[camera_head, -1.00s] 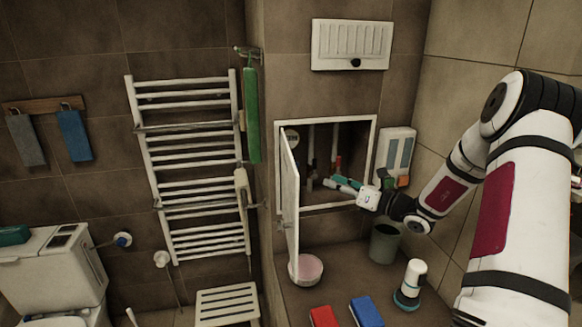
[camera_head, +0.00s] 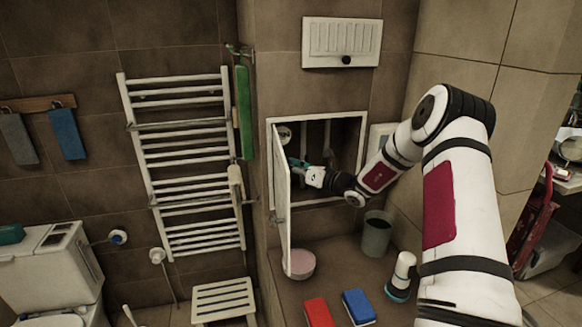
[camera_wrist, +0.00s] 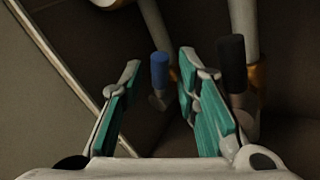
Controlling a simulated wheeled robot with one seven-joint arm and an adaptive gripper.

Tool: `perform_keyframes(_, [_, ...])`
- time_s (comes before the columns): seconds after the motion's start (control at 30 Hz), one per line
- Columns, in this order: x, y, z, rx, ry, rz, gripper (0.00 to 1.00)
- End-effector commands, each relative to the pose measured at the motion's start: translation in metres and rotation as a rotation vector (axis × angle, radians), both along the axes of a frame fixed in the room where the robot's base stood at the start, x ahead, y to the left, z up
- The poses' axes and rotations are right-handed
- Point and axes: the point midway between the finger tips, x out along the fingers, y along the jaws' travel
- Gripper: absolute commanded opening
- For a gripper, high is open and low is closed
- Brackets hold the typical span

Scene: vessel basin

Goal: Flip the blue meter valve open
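The blue valve handle (camera_wrist: 160,70) is a short upright cylinder in the wrist view. It stands ahead of my gripper (camera_wrist: 160,85), in line with the gap between the teal fingertips. The fingers are apart with nothing held; I cannot tell whether the tips reach the handle's depth. A black valve handle (camera_wrist: 231,63) on a pipe with a brass fitting is right of the right finger. In the head view my gripper (camera_head: 299,163) is inside the wall cabinet (camera_head: 318,118), close behind its open door. The blue handle cannot be made out there.
The white cabinet door (camera_head: 283,205) stands open left of my gripper. Pale pipes (camera_wrist: 243,25) run behind the valves. A bucket (camera_head: 377,233), a pink bowl (camera_head: 301,263), and red (camera_head: 319,312) and blue (camera_head: 359,306) blocks sit below the cabinet.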

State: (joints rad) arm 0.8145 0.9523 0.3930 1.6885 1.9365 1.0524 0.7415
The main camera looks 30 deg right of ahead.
Motion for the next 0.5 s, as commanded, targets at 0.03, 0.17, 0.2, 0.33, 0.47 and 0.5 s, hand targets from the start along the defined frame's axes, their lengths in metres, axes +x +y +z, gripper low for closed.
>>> perform_keyframes(0.03, [0.0007,0.0005,-0.0001,0.0,0.0,0.0,0.29])
perform_keyframes(0.17, [0.0007,0.0005,-0.0001,0.0,0.0,0.0,0.29])
perform_keyframes(0.2, [0.0006,0.0004,-0.0001,0.0,0.0,0.0,0.29])
perform_keyframes(0.33, [0.0004,0.0002,-0.0001,0.0,0.0,0.0,0.07])
perform_keyframes(0.47, [0.0004,0.0002,-0.0001,0.0,0.0,0.0,0.0])
perform_keyframes(0.5, [0.0004,0.0002,-0.0001,0.0,0.0,0.0,0.0])
